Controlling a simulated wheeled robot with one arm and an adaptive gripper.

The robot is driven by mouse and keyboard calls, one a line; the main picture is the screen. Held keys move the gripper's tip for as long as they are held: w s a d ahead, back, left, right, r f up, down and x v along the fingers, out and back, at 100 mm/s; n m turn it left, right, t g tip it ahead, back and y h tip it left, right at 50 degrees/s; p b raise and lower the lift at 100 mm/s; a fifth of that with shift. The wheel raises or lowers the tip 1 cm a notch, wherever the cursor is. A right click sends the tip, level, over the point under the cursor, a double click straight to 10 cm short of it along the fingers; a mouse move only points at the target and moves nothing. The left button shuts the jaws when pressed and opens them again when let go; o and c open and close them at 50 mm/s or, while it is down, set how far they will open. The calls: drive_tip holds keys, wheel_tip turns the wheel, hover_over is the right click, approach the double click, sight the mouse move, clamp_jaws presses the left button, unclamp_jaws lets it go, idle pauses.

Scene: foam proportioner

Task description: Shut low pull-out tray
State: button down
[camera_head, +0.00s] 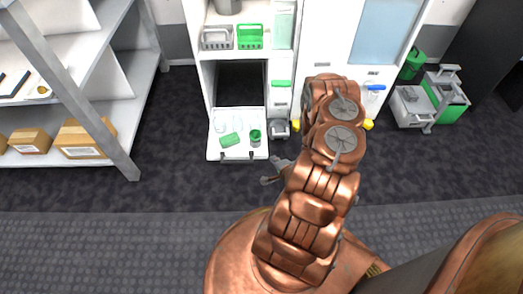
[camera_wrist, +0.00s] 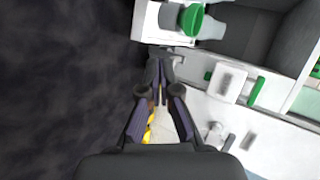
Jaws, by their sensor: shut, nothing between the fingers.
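The low pull-out tray (camera_head: 240,152) is white and stands pulled out from the bottom of the white cabinet, with a dark opening behind it. It holds a green block (camera_head: 231,140), a green cup (camera_head: 255,137) and pale clear items. Two dark handles sit on its front edge. In the wrist view the tray's white end (camera_wrist: 150,28) shows at the top, with the green cup (camera_wrist: 190,18) on it. My gripper (camera_head: 269,180) is low, in front and to the right of the tray. In the wrist view my gripper (camera_wrist: 160,62) is shut and empty, its tips close to the tray's end; contact cannot be told.
A shelf with cardboard boxes (camera_head: 86,138) stands at left. Grey and green equipment (camera_head: 430,105) stands at right. Dark floor (camera_head: 175,150) left of the tray is clear.

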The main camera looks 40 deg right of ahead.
drive_tip(key=b, duration=0.3)
approach(259, 143)
drive_tip(key=f, duration=0.1)
drive_tip(key=w+f, duration=0.1)
drive_tip(key=f, duration=0.1)
drive_tip(key=w+f, duration=0.1)
drive_tip(key=shift+d+f, duration=0.25)
drive_tip(key=w, duration=0.1)
drive_tip(key=w+d, duration=0.1)
drive_tip(key=shift+w+r+b, duration=0.1)
drive_tip(key=shift+w+b, duration=0.2)
drive_tip(key=shift+w, duration=0.05)
drive_tip(key=shift+w+m, duration=0.3)
drive_tip(key=shift+w+d+r, duration=0.1)
drive_tip(key=shift+r, duration=0.05)
